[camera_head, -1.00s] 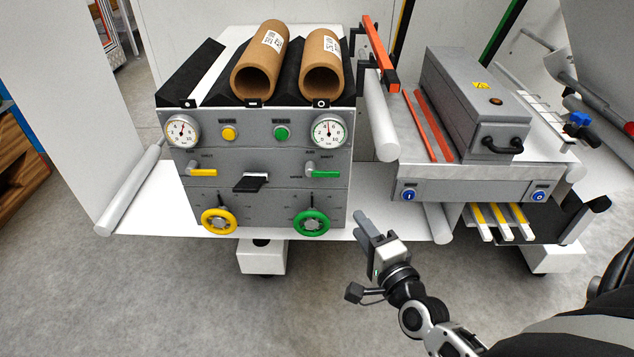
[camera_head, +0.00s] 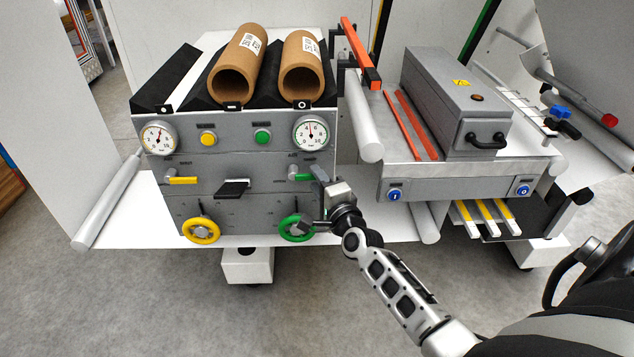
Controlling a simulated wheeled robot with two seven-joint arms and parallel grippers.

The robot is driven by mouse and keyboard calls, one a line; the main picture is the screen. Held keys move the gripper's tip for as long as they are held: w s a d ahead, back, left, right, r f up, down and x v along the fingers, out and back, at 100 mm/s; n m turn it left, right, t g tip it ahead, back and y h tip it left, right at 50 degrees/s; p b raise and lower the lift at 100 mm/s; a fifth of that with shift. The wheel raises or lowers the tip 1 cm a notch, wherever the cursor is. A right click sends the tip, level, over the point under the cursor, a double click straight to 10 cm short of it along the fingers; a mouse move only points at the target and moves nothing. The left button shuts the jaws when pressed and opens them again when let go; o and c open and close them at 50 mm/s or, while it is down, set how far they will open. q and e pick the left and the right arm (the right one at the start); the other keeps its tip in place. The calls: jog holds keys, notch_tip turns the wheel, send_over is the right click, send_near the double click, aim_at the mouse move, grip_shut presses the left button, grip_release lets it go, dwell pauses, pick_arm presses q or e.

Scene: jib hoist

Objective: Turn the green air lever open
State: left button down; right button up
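The green air lever (camera_head: 304,178) is on the right side of the grey control panel (camera_head: 215,217), above the green handwheel (camera_head: 284,231) and below the right gauge. Its visible part lies roughly level, pointing right, and its outer end is hidden by my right gripper. My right gripper (camera_head: 318,175) is at the lever's right end, in front of the panel. The fingers overlap the lever in the picture, so I cannot tell whether they touch it or how far apart they are. My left gripper is not in view.
A yellow lever (camera_head: 183,180) and yellow handwheel (camera_head: 201,231) are on the panel's left, with a black handle (camera_head: 232,187) between. Two cardboard tubes (camera_head: 301,68) lie on top. A grey machine (camera_head: 455,100) stands to the right. The floor in front is clear.

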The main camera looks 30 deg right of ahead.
jog(key=shift+w, duration=0.35)
grip_shut()
